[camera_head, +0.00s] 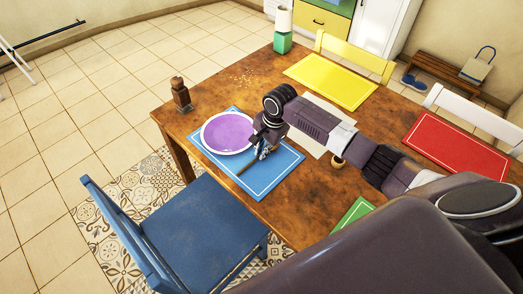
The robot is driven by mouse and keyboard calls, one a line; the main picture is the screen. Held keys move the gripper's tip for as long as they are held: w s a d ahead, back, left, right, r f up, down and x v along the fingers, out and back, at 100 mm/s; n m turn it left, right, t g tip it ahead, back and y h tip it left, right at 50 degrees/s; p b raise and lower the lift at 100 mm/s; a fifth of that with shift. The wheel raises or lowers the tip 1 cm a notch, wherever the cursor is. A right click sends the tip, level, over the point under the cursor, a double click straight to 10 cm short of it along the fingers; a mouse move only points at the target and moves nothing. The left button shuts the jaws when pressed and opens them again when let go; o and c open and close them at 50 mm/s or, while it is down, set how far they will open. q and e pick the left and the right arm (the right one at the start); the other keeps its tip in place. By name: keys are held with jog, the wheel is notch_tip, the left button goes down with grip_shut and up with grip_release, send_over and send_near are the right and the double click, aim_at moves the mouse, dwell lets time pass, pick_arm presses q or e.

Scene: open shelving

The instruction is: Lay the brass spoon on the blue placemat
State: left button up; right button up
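The blue placemat (282,172) lies at the near left edge of the wooden table. A white-rimmed purple plate (226,131) rests on its left part. My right gripper (262,150) is low over the mat, just right of the plate. A thin brownish-gold handle, which looks like the brass spoon (246,167), runs from the fingertips down and left over the mat. Its other end is hidden at the gripper. I cannot tell whether the fingers grip it or whether it touches the mat. My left gripper is not in view.
A dark wooden mill (180,95) stands at the table's left corner. Yellow (331,81), red (458,146) and green (355,212) placemats lie around the table. A small brass item (338,161) sits beside my arm. A blue chair (200,228) stands at the near side.

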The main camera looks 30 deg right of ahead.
jog(key=o, duration=0.3)
jog(key=shift+o, duration=0.2)
jog(key=shift+r, duration=0.1)
jog(key=v, duration=1.2)
jog(key=shift+c, duration=0.2)
dwell(0.7)
